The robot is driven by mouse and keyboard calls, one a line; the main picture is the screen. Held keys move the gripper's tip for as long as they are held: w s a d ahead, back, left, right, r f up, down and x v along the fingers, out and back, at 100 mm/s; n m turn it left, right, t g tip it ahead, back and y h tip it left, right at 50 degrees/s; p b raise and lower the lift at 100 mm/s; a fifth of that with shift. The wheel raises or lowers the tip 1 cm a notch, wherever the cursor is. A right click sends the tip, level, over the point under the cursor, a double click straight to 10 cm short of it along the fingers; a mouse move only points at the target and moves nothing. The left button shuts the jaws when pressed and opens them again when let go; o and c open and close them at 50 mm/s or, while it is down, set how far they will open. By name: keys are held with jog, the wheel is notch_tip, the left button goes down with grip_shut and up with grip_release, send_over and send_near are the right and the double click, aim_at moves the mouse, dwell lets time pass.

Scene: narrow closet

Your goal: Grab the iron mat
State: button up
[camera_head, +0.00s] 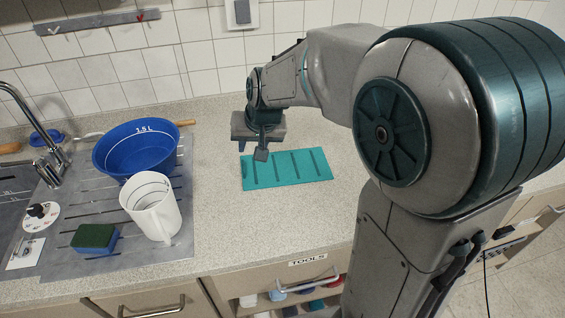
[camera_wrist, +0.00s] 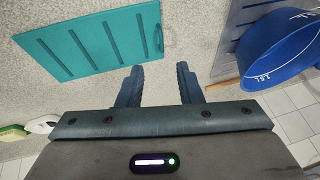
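The iron mat (camera_head: 286,169) is a flat teal rectangle with several dark grooves, lying on the speckled counter. It also shows in the wrist view (camera_wrist: 92,42) at the upper left, with a small loop at one end. My gripper (camera_head: 262,152) is above the counter at the mat's back left edge in the head view. In the wrist view my gripper (camera_wrist: 160,84) has its two fingers apart with bare counter between them. The gripper is open and empty, and the mat lies beside the left finger. I cannot tell the exact height above the mat.
A blue bowl (camera_head: 135,148) and a white jug (camera_head: 152,207) stand on the drainboard left of the mat, with a sponge (camera_head: 95,238) nearby. A tiled wall (camera_head: 200,52) is behind. Counter in front of the mat is clear. An open drawer labelled TOOLS (camera_head: 308,261) is below.

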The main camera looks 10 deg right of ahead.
jog(key=x, duration=1.4)
jog(key=shift+w+r+b, duration=0.1)
jog(key=shift+w+b, duration=0.05)
jog(key=shift+b, duration=0.25)
jog(key=shift+c, duration=0.3)
grip_shut()
